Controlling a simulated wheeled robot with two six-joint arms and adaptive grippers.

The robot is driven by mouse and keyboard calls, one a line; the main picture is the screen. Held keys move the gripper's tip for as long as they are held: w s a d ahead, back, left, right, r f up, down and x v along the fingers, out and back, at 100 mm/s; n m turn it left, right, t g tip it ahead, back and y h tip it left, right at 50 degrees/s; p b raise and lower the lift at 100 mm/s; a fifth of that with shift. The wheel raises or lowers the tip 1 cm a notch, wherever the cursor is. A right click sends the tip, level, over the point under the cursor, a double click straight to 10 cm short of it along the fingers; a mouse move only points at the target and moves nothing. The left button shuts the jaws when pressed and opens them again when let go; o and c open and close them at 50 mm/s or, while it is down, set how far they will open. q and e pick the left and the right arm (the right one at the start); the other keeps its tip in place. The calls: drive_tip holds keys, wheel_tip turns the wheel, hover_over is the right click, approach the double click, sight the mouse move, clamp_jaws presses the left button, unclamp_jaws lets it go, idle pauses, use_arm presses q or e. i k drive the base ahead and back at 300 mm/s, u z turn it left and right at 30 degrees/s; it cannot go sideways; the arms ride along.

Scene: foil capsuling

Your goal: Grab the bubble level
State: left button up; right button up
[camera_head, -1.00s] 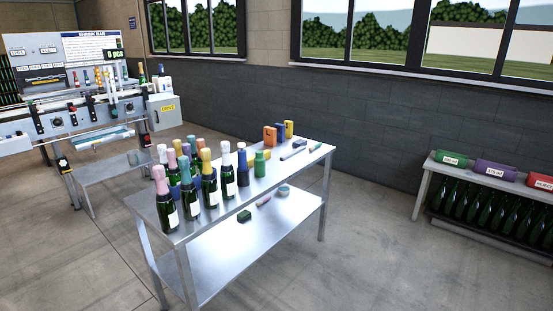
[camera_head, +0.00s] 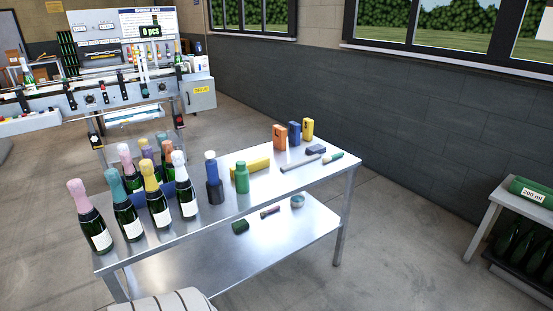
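A long yellow bar (camera_head: 250,167), which looks like the bubble level, lies on the steel table (camera_head: 212,226). It is behind the green bottle (camera_head: 242,177) and partly hidden by it. No vial or marking on the bar can be made out at this size. Neither of my grippers is in view.
Foil-topped bottles (camera_head: 127,214) crowd the table's left end. Orange (camera_head: 280,136), blue and yellow upright items stand at the far edge; slim tools lie nearby. The lower shelf (camera_head: 200,270) holds small items.

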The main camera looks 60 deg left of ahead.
sight(260, 164)
drive_tip(key=u, duration=0.25)
drive_tip(key=i, duration=1.05)
drive_tip(key=u, duration=1.4)
drive_tip(key=i, duration=0.85)
drive_tip(key=u, duration=0.8)
